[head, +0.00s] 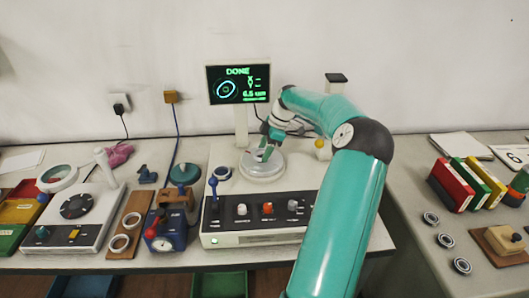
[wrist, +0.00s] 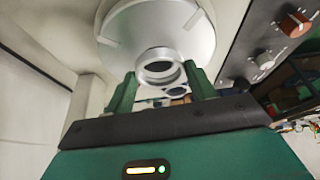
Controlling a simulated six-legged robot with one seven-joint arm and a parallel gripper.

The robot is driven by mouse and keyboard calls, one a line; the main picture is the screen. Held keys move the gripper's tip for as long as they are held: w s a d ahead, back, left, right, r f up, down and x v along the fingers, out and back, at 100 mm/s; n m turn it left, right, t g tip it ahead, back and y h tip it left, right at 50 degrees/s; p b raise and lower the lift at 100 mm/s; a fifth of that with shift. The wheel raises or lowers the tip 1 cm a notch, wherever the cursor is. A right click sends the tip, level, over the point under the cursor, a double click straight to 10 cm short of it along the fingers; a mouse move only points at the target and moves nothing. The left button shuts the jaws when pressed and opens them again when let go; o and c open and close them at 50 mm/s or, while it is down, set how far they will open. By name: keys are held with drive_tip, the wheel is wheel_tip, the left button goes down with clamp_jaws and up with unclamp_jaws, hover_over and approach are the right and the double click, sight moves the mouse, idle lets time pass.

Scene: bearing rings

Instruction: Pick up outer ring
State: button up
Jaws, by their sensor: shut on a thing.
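The outer ring (wrist: 160,70) is a short, shiny grey metal ring. In the wrist view it sits between the two green fingers of my gripper (wrist: 160,78), in front of the round pale grey plate (wrist: 195,40) of the measuring machine. My gripper is shut on the ring. In the head view my gripper (head: 264,153) is low over the round plate (head: 262,172), and I cannot make out the ring there. Whether the ring touches the plate is hard to tell.
The machine's screen (head: 238,84) reads DONE. Several bearings (head: 445,240) lie on the right table, near coloured binders (head: 468,182).

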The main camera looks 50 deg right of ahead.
wheel_tip(320, 180, up, 3)
drive_tip(key=shift+f, duration=0.15)
drive_tip(key=s+a+r, duration=0.4)
drive_tip(key=a+r, duration=0.1)
drive_tip(key=r, duration=0.2)
drive_tip(key=s+a+r, duration=0.5)
drive_tip(key=r, duration=0.2)
drive_tip(key=shift+s+r, duration=0.25)
drive_tip(key=shift+s, duration=0.05)
idle(0.3)
drive_tip(key=shift+a, duration=0.1)
